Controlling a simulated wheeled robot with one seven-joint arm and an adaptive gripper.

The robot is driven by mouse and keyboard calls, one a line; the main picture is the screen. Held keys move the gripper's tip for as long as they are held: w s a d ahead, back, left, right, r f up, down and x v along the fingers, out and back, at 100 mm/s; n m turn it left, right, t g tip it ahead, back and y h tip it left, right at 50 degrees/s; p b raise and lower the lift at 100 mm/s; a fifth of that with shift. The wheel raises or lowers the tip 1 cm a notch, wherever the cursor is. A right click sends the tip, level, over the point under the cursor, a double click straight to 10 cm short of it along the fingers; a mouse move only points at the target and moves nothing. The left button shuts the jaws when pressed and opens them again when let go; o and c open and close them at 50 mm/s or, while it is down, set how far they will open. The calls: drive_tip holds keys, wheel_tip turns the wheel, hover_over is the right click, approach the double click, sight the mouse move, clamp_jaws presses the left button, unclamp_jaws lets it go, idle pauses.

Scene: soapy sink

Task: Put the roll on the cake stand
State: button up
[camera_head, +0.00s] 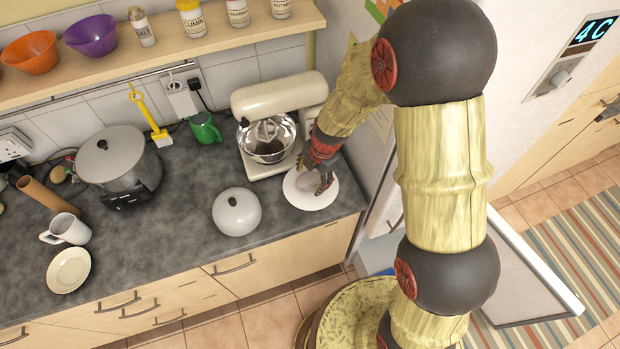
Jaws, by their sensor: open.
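A white round plate-like stand (318,200), which looks like the cake stand, is on the dark counter near its right end, in front of the mixer. My gripper (322,186) is open, pointing down over the stand, with its fingers close above or at its surface. A pale rounded shape (302,184) shows on the stand beside the fingers; it may be the roll, but it is small and partly hidden. I cannot tell whether the fingers touch it.
A cream stand mixer (275,100) with a metal bowl is just behind the stand. A white lidded pot (238,212) is to the left. A large steel pot (118,160), a white mug (68,229), a cream saucer (69,271) and a brown cylinder (45,198) are farther left.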

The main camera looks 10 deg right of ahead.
drive_tip(key=s+d+r+m+t, duration=0.1)
drive_tip(key=s+d+r+m, duration=0.2)
drive_tip(key=r, duration=0.5)
drive_tip(key=s+d+r+m, duration=0.1)
drive_tip(key=s+r+m, duration=0.2)
drive_tip(key=r+m, duration=0.35)
drive_tip(key=s+d+r+m+t, duration=0.1)
drive_tip(key=s+d+r+m, duration=0.15)
drive_tip(key=r, duration=0.75)
drive_tip(key=s+d+r+m+t+h, duration=0.1)
drive_tip(key=s+d+r+m, duration=0.1)
drive_tip(key=s+m, duration=0.4)
drive_tip(key=s+d+r+m+t, duration=0.1)
drive_tip(key=s+r+m, duration=0.4)
drive_tip(key=s+m, duration=0.2)
drive_tip(key=shift+d+h, duration=0.4)
drive_tip(key=shift+s, duration=0.1)
wheel_tip(320, 180, down, 13)
drive_tip(key=b, duration=1.3)
drive_tip(key=shift+c, duration=0.2)
